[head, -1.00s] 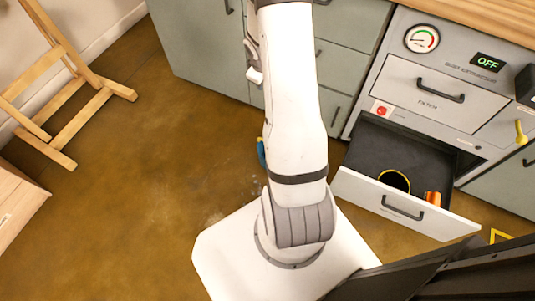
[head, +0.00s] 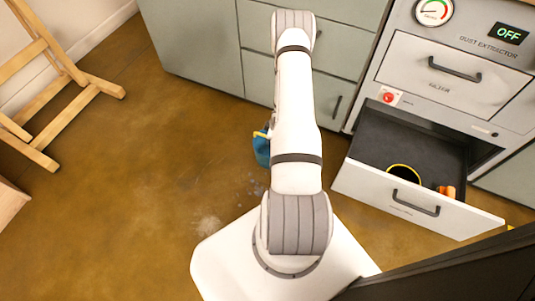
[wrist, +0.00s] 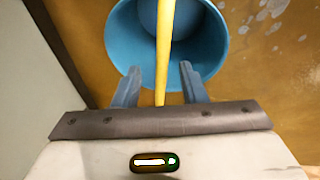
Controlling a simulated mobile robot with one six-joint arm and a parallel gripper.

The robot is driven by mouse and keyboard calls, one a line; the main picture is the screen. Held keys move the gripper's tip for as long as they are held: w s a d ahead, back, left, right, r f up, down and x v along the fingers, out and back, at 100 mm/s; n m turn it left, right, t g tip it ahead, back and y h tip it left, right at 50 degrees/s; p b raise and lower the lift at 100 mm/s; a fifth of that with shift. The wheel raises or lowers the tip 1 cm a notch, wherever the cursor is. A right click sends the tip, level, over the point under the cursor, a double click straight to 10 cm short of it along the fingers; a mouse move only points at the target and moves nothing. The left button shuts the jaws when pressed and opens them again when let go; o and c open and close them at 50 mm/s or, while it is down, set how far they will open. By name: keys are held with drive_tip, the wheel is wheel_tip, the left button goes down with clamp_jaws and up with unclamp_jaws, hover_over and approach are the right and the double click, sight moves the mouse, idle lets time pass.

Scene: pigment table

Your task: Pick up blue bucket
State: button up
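The blue bucket (wrist: 208,50) is in the upper middle of the wrist view, seen from above, with its mouth towards the camera. Its yellow handle (wrist: 164,45) runs up the picture across the mouth and passes between the fingers of my gripper (wrist: 160,86). The gripper is open, with a gap on each side of the handle. Whether the fingertips reach past the handle is unclear. In the head view the bucket (head: 261,148) stands on the floor just left of my arm, which hides part of it. My gripper is hidden there.
An open drawer (head: 395,215) at right holds a dark round container (head: 404,174) and an orange item (head: 446,191). Grey-green cabinets (head: 195,45) stand behind. A wooden easel (head: 60,80) is at left. The brown floor (head: 140,190) between is clear.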

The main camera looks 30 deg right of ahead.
drive_tip(key=b+x, duration=0.2)
drive_tip(key=x, duration=0.2)
drive_tip(key=shift+f, duration=0.3)
drive_tip(key=shift+c, duration=0.4)
drive_tip(key=shift+a, duration=0.1)
clamp_jaws()
idle(0.6)
